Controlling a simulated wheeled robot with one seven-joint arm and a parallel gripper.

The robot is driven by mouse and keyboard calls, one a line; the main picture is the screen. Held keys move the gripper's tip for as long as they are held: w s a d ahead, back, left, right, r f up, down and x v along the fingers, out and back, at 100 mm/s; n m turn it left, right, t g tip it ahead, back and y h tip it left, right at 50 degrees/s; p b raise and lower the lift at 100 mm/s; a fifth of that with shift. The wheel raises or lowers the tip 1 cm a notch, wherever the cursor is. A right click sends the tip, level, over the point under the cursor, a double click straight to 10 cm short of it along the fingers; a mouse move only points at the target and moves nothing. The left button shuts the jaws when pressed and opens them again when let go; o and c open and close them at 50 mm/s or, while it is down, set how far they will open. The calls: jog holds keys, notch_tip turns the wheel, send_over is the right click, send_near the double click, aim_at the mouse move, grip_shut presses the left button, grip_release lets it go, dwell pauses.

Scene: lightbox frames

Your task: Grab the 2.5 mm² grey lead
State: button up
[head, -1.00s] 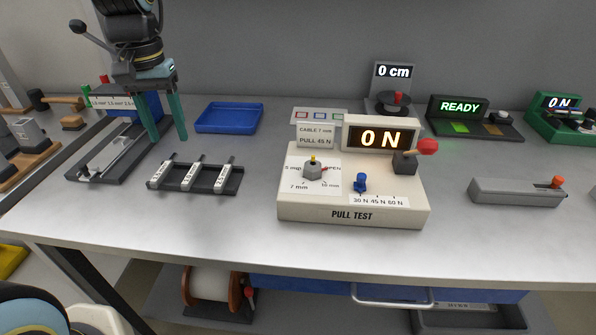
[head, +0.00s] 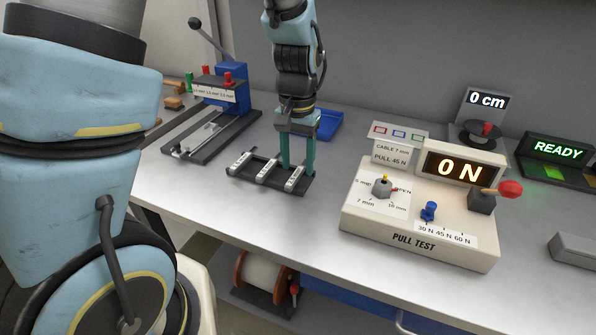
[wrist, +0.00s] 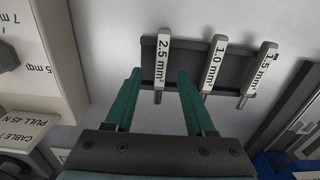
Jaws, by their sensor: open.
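The 2.5 mm² lead (wrist: 162,62) is a pale bar with a black label and a grey end. It lies in a dark rack (wrist: 182,60), at the left end in the wrist view. In the head view it is the rightmost lead (head: 295,180). The 1.0 mm² lead (wrist: 213,65) and the 1.5 mm² lead (wrist: 260,70) lie beside it, apart from it. My gripper (wrist: 160,74) is open, with its green fingers on either side of the 2.5 mm² lead's near end in the picture. In the head view my gripper (head: 297,168) is over the rack's right end. Contact cannot be told.
The pull-test box (head: 418,225) stands right of the rack. A blue-and-black lever press (head: 225,100) stands to the left, and a blue tray (head: 329,124) lies behind my gripper. A length display (head: 486,105) and a READY unit (head: 556,152) stand at the back right.

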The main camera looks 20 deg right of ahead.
jog(key=shift+f, duration=0.85)
jog(key=shift+c, duration=0.2)
grip_shut()
